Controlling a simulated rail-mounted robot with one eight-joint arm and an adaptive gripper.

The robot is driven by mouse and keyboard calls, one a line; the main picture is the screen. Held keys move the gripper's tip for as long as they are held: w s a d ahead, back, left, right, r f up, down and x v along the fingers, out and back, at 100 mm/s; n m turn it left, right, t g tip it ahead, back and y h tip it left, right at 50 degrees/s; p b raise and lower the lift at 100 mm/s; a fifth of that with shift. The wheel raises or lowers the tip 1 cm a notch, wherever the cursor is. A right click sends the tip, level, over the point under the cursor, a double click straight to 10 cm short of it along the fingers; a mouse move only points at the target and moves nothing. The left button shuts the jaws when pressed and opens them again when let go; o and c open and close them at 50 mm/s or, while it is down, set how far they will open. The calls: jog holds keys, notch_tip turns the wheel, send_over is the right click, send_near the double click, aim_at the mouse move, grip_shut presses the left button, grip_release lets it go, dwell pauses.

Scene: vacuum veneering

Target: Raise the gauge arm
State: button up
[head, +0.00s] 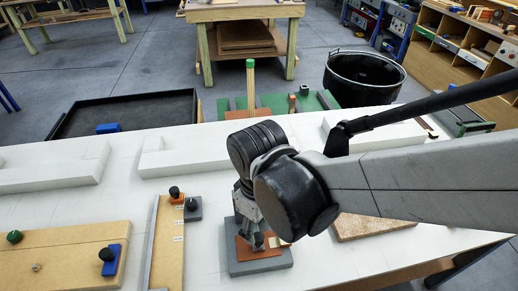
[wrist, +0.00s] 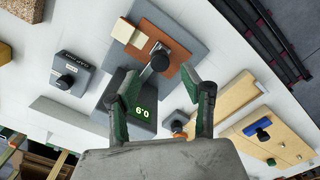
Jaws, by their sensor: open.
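The gauge stands on a grey base plate (head: 262,268) below my gripper (head: 255,225). In the wrist view (wrist: 160,78) my gripper is open, with one green-padded finger on each side. The gauge's dark round knob (wrist: 161,58) on a pale metal arm shows in the gap beyond the fingertips, and I cannot tell whether they touch it. An orange plate (wrist: 150,38) with a cream block (wrist: 123,31) lies under the knob. The gauge's display (wrist: 143,110) shows green digits between the fingers. My arm hides much of the gauge in the head view.
Small black-knobbed fixtures (head: 192,207) stand to the left, beside a long wooden board (head: 165,250). A wooden panel with a blue clamp (head: 111,259) lies farther left. White raised strips (head: 215,155) run behind. A speckled board (head: 370,226) lies to the right under my arm.

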aim_at(258, 237)
jog(key=shift+f+b, duration=0.35)
jog(key=shift+f, duration=2.1)
grip_shut()
